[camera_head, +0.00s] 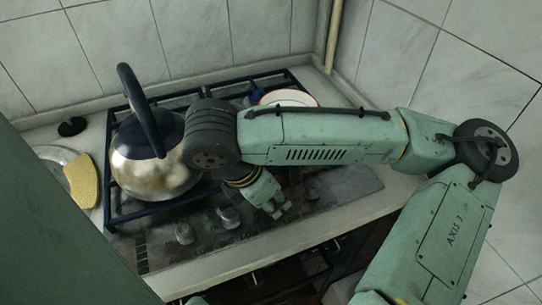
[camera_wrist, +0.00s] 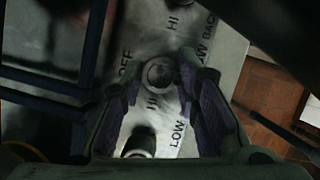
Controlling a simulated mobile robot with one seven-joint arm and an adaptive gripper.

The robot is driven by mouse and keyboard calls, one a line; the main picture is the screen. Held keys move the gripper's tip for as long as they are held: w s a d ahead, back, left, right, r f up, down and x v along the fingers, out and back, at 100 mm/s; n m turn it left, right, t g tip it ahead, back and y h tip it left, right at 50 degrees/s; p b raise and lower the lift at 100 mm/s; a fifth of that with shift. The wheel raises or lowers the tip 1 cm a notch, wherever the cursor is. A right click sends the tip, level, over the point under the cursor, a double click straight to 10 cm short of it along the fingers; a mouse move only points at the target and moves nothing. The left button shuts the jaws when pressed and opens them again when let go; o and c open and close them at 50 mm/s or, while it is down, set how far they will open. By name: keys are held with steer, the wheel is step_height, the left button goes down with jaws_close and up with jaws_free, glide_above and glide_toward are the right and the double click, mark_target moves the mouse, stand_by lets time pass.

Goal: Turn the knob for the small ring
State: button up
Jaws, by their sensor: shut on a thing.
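My gripper (camera_head: 276,209) is at the hob's front panel, right of two visible knobs. In the wrist view, my gripper (camera_wrist: 160,76) has its purple-padded fingers on either side of a round knob (camera_wrist: 158,73), shut on it. OFF, HI and LOW markings surround this knob. In the head view my fingers hide the gripped knob. Another knob (camera_wrist: 140,142) is partly visible low in the wrist view. A left knob (camera_head: 184,233) and a middle knob (camera_head: 229,215) show in the head view. I cannot tell which burner is the small ring.
A steel kettle (camera_head: 152,158) with a dark lid and handle stands on the left of the hob. A white plate or lid with a red rim (camera_head: 289,98) sits at the back, partly behind my arm. A yellow sponge (camera_head: 82,181) lies at the left.

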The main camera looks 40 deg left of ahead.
steer(key=shift+n, duration=0.6)
steer(key=shift+y, duration=0.3)
steer(key=o, duration=1.1)
steer(key=shift+o, duration=0.2)
steer(key=v, duration=1.2)
steer(key=shift+s, duration=0.15)
